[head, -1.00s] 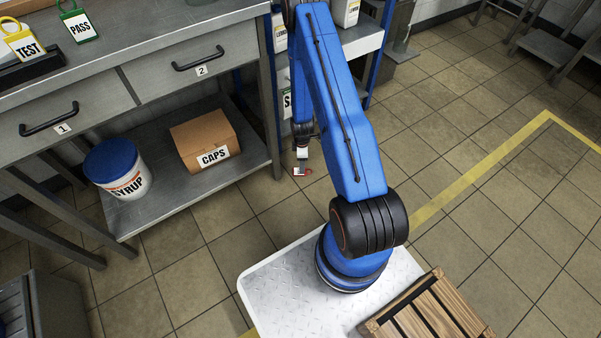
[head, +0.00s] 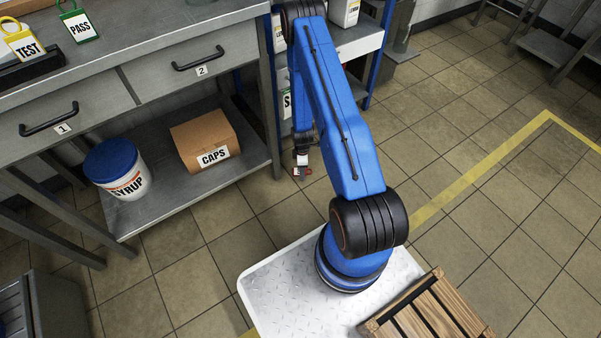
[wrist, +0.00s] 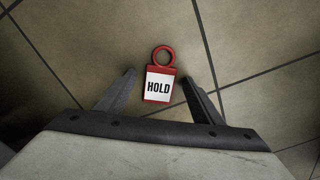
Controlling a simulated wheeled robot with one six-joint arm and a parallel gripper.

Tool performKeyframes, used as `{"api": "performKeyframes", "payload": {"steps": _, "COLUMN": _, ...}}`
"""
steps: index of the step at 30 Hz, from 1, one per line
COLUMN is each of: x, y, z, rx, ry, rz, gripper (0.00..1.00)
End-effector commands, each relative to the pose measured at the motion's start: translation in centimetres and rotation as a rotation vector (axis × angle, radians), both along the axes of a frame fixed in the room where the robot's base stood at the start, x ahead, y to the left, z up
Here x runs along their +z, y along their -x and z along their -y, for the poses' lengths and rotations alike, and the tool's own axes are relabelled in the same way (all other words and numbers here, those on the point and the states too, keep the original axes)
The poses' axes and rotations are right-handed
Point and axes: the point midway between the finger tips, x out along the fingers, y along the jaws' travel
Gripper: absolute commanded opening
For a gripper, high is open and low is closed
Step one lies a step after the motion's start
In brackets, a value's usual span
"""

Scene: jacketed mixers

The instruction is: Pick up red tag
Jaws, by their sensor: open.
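The red tag (wrist: 159,84) lies on the tiled floor, with a ring at one end and a white label reading HOLD. In the wrist view it lies ahead of and between the two fingers of my gripper (wrist: 160,87), its lower end reaching between the tips. My gripper is open, and nothing is held. In the head view my gripper (head: 301,172) points down at the floor, right of the bench; a bit of red shows by its tips, and most of the tag is hidden there.
The bench's lower shelf (head: 207,188) with a CAPS box (head: 203,139) and a SYRUP bucket (head: 118,170) stands left of my gripper. A bench leg (head: 268,105) is close by. A yellow TEST tag (head: 24,44) and green PASS tag (head: 79,24) are on the bench top.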

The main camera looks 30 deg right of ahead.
Motion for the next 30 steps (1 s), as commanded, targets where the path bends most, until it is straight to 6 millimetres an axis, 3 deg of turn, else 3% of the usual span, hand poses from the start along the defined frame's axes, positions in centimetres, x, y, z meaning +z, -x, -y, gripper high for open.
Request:
{"api": "performKeyframes", "payload": {"steps": 2, "x": -0.1, "y": 0.0, "z": 0.0, "rx": 0.000, "ry": 0.000, "rz": 0.000, "gripper": 0.56}}
{"api": "performKeyframes", "payload": {"steps": 7, "x": -0.1, "y": 0.0, "z": 0.0, "rx": 0.000, "ry": 0.000, "rz": 0.000, "gripper": 0.18}}
{"api": "performKeyframes", "payload": {"steps": 20, "x": 0.3, "y": 0.0, "z": 0.0, "rx": 0.000, "ry": 0.000, "rz": 0.000, "gripper": 0.14}}
{"api": "performKeyframes", "payload": {"steps": 30, "x": 5.0, "y": -0.1, "z": 0.0, "rx": 0.000, "ry": 0.000, "rz": 0.002, "gripper": 0.14}}
